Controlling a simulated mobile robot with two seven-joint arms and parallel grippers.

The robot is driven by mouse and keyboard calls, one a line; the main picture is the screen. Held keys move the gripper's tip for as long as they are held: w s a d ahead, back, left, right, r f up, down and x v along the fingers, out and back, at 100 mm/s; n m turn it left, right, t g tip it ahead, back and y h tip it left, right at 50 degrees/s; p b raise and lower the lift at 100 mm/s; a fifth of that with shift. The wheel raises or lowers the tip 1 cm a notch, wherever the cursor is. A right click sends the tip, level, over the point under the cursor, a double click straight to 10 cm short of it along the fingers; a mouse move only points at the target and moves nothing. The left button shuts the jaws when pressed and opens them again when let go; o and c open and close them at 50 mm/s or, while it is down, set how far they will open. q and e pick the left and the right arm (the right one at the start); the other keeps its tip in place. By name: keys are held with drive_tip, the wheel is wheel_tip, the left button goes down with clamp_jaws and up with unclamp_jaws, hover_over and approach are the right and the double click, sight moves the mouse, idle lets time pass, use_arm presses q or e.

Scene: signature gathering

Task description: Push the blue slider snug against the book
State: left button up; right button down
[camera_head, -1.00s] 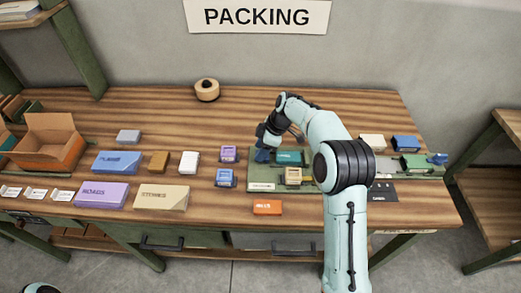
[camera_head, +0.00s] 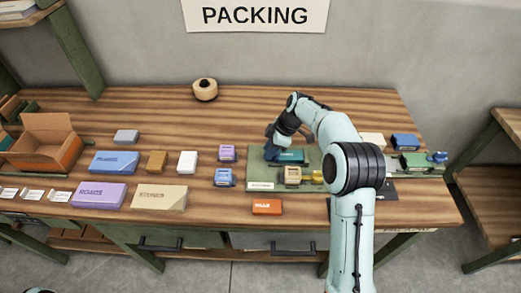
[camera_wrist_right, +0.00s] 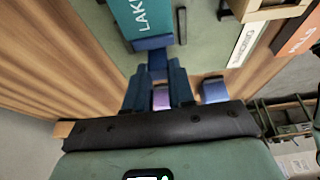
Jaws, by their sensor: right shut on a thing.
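The teal book (camera_head: 292,156), lettered LAKES, lies on the green board (camera_head: 262,173). It also shows at the top of the wrist view (camera_wrist_right: 148,12). The blue slider (camera_wrist_right: 152,42) is at the near end of the book in the wrist view, its face appearing to touch the book's end. My right gripper (camera_wrist_right: 157,78) is shut on the slider's blue stem. In the head view the right gripper (camera_head: 270,148) is at the book's left end, and the slider is mostly hidden there. My left gripper is not in view.
A tan book (camera_head: 292,176) and a yellow slider (camera_head: 316,177) sit in front of the teal book. A purple book (camera_head: 228,153) and a blue book (camera_head: 224,177) lie left of the board. An orange book (camera_head: 267,207) lies in front.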

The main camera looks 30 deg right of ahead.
drive_tip(key=shift+s+d, duration=0.1)
drive_tip(key=shift+d, duration=0.2)
drive_tip(key=c, duration=1.1)
unclamp_jaws()
drive_tip(key=shift+c, duration=0.2)
drive_tip(key=shift+o, duration=0.9)
drive_tip(key=shift+s, duration=0.1)
drive_tip(key=shift+r, duration=0.25)
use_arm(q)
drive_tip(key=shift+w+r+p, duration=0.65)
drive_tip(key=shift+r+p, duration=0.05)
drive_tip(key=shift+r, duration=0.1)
use_arm(e)
drive_tip(key=v, duration=1.3)
